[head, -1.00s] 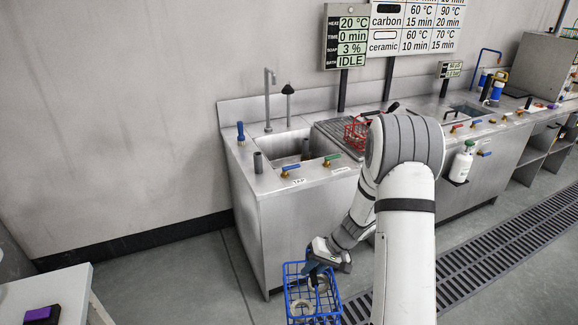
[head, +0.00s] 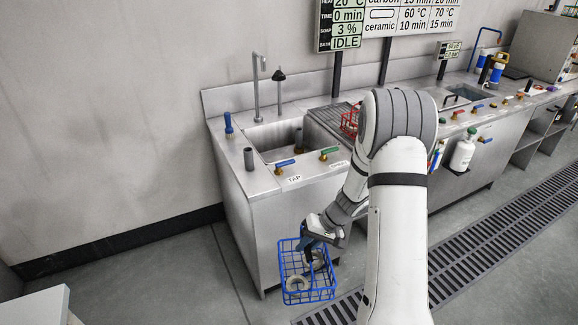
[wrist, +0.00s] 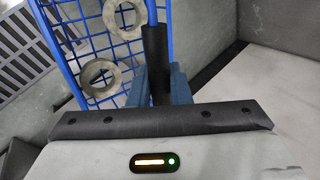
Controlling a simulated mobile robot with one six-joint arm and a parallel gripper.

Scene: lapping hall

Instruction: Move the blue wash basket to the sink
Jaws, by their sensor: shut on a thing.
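The blue wash basket (head: 290,264) hangs from my gripper (head: 309,241) in front of the sink cabinet, below the counter top. In the wrist view the basket's blue wire mesh (wrist: 92,45) fills the upper middle, and my gripper (wrist: 158,80) is shut on its dark-sleeved handle. Pale rings lie in the basket, one at its left (wrist: 100,78) and one higher up (wrist: 124,18). The sink (head: 270,138) is an open steel basin in the counter, above and behind the basket. A dark upright pipe stands in it.
A tall tap (head: 257,85) stands behind the sink. A red basket (head: 350,121) stands right of the sink. A floor grating (head: 480,245) runs along the right.

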